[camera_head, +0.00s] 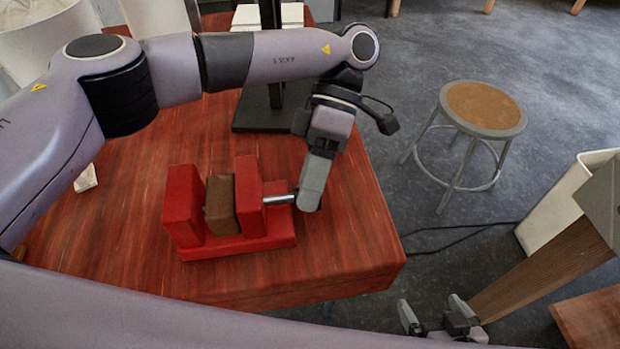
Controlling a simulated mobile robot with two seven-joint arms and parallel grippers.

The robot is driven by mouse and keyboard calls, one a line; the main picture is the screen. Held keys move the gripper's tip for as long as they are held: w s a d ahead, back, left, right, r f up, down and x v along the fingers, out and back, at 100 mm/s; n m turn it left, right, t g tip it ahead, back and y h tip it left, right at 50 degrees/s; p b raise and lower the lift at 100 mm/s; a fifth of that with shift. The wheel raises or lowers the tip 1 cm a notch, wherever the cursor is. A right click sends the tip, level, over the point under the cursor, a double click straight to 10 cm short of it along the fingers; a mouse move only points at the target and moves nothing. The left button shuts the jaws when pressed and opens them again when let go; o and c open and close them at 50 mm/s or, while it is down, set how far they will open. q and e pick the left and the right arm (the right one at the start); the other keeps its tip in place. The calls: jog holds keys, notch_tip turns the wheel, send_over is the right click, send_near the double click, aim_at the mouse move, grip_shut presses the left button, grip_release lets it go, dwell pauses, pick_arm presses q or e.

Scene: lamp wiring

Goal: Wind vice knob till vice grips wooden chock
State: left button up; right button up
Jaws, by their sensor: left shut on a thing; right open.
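A red vice (184,212) stands on the wooden table (130,235). A brown wooden chock (220,206) sits upright between its two red jaws; whether both jaws touch it I cannot tell. A metal screw (279,199) runs out of the right jaw. My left gripper (308,202) points down at the right end of this screw and is shut there; the knob is hidden behind its fingers. My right gripper (432,305) is open and empty, low in the view, beyond the table's right edge and well apart from the vice.
A black stand (270,112) is behind the vice on the table. A small whitish object (86,178) lies at the left. A round stool (484,106), a pale bin (562,200) and a wooden beam (545,268) are to the right. The table's front is clear.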

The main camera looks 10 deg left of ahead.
pick_arm(q)
jog(key=shift+r, duration=0.1)
jog(key=o, duration=1)
jog(key=shift+o, duration=0.2)
jog(key=shift+w, duration=0.1)
jog(key=shift+p+v, duration=1.05)
jog(key=shift+v, duration=1.25)
jog(key=shift+w+d+r+p, duration=0.1)
jog(key=shift+r+p, duration=0.2)
jog(key=shift+p, duration=0.5)
jog(key=shift+p+v, duration=0.9)
jog(key=shift+p, duration=0.3)
